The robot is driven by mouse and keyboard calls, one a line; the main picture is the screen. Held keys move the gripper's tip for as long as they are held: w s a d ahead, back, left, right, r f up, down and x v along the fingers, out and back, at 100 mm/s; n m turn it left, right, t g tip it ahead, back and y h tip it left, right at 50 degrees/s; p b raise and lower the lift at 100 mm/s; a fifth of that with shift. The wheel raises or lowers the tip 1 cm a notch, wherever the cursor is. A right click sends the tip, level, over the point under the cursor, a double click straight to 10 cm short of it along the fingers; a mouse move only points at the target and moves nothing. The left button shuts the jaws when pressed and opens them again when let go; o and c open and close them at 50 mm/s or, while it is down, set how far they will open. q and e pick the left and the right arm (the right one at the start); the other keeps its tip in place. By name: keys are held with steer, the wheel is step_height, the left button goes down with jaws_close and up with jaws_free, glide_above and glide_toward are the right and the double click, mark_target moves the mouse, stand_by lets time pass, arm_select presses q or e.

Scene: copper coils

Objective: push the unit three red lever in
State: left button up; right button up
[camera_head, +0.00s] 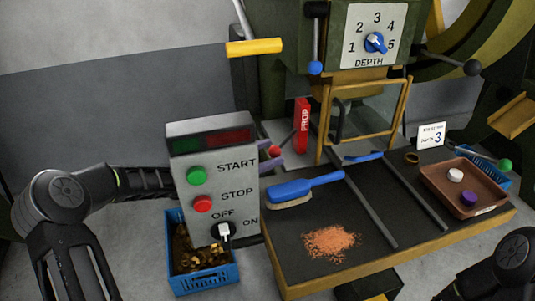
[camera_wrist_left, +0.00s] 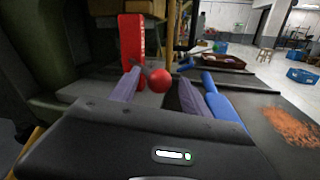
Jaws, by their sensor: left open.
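The red lever shows as a red ball knob (camera_head: 275,151) on a dark rod, just right of the control box beside a red PROP bar (camera_head: 303,126). In the left wrist view the knob (camera_wrist_left: 160,80) sits ahead between my two purple fingers, with the PROP bar (camera_wrist_left: 132,40) behind it to the left. My left gripper (camera_head: 279,153) reaches from behind the control box, fingers apart; it also shows in the left wrist view (camera_wrist_left: 157,83). I cannot tell whether a finger touches the knob. A white card (camera_head: 432,135) bears a 3. My right gripper is out of view.
The control box (camera_head: 212,180) with START, STOP and a switch hides part of my left arm. A blue bin (camera_head: 205,282) stands below. The dark bench holds a blue brush (camera_head: 305,186), copper granules (camera_head: 331,242) and a brown tray (camera_head: 463,207). A yellow handle (camera_head: 254,47) hangs above.

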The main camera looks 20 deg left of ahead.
arm_select(q)
steer(key=shift+c, duration=0.5)
jaws_close()
stand_by(0.8)
